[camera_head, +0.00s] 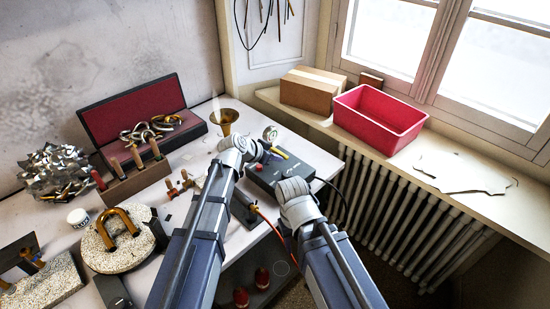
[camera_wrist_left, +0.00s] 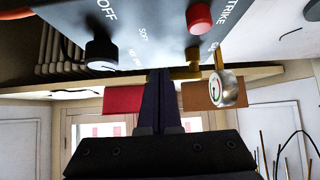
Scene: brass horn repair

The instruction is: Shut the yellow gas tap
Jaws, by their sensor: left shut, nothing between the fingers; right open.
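The yellow tap handle (camera_head: 279,153) shows in the head view at the back of a dark gas control box (camera_head: 290,170), near a round gauge (camera_head: 270,133). My left gripper (camera_head: 262,152) is beside the handle, shut and empty. In the left wrist view its fingers (camera_wrist_left: 160,100) are together below the box face, close to a brass-yellow fitting (camera_wrist_left: 186,73). I cannot tell whether they touch it. The gauge (camera_wrist_left: 228,90) is right of them. My right gripper (camera_head: 295,190) is open in front of the box, its fingers mostly hidden by the wrist.
The box has a red button (camera_wrist_left: 199,18) and a black knob (camera_wrist_left: 100,52). A red hose (camera_head: 272,224) runs between my arms. A brass cone (camera_head: 226,119) stands behind my left arm. A red bin (camera_head: 380,118) and cardboard box (camera_head: 312,90) are on the sill.

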